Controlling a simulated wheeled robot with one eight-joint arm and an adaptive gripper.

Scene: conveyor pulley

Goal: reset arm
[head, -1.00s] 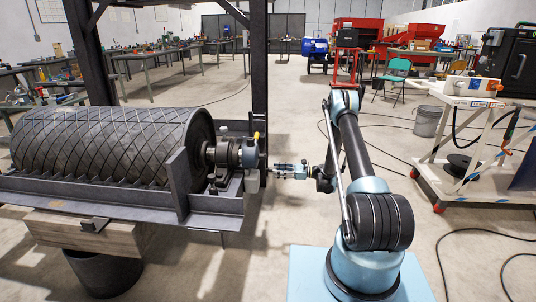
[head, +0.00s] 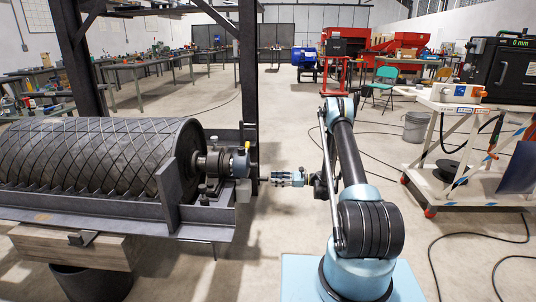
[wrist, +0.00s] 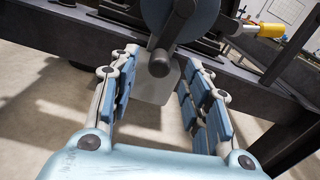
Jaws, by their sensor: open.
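My gripper (head: 268,178) is at the end of my arm, just right of the pulley's shaft-end bearing unit (head: 238,162) in the head view. In the wrist view my gripper (wrist: 160,72) has its two blue-padded fingers spread apart, with nothing held. A dark round shaft end (wrist: 159,66) shows at the gap between the fingertips, and a grey plate (wrist: 155,86) is below it. I cannot tell whether the fingertips reach past the shaft end. The ribbed black conveyor pulley (head: 90,155) lies in its steel frame at left.
The frame's steel upright (head: 249,80) stands behind the bearing unit. A yellow-ended part (wrist: 270,30) is at upper right in the wrist view. A white cart (head: 470,185) and a grey bucket (head: 416,127) stand at right.

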